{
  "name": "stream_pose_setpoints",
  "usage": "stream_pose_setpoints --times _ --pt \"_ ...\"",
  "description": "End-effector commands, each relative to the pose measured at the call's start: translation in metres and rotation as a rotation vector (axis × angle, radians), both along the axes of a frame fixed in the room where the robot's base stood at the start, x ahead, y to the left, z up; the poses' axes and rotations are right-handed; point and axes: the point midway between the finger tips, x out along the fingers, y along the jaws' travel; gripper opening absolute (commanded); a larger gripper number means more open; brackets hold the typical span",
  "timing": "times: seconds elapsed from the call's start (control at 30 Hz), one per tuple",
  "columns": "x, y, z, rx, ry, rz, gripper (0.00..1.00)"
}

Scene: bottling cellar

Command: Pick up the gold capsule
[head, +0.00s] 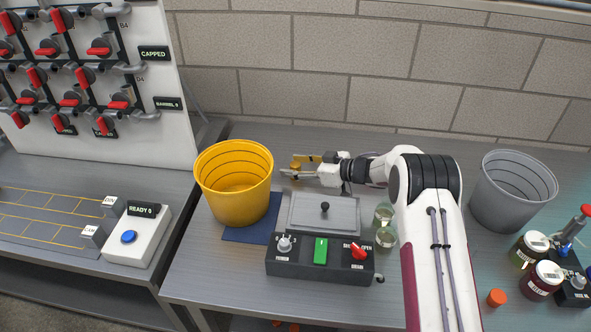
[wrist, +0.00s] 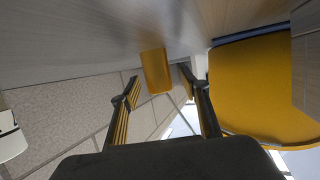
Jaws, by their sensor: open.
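The gold capsule (wrist: 155,70) shows in the wrist view as a small, plain gold block at the surface. It lies between the tips of my gripper (wrist: 160,82), nearer the right finger; whether either finger touches it I cannot tell. My gripper is open, with gold ribbing on the inner side of one finger. In the head view, my gripper (head: 287,166) lies low and level behind the grey lidded box, pointing left. A small gold patch at its fingers appears to be the capsule (head: 295,166), partly hidden by the near finger.
A yellow bucket (head: 232,205) on a blue mat (head: 252,232) stands just left of my gripper. A grey lidded box (head: 335,222) and a control box (head: 300,268) lie in front. Glass jars (head: 384,238) stand beside my arm. A grey bin (head: 505,205) is at right; the brick wall is behind.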

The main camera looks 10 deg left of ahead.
Motion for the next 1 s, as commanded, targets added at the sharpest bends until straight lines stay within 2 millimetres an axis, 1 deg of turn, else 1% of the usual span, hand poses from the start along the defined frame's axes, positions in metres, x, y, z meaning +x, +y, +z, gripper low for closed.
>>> stream_pose_setpoints --times 0.43,0.47,0.6,1.0 --pt "0.0000 -0.0002 0.0005 0.000 -0.001 0.000 0.46" --pt "0.0000 -0.0002 0.0005 0.000 -0.001 0.000 0.39" --pt "0.0000 -0.0003 0.0005 0.001 -0.001 0.000 0.20" --pt "0.0001 -0.0002 0.0012 0.001 -0.001 0.000 0.19"
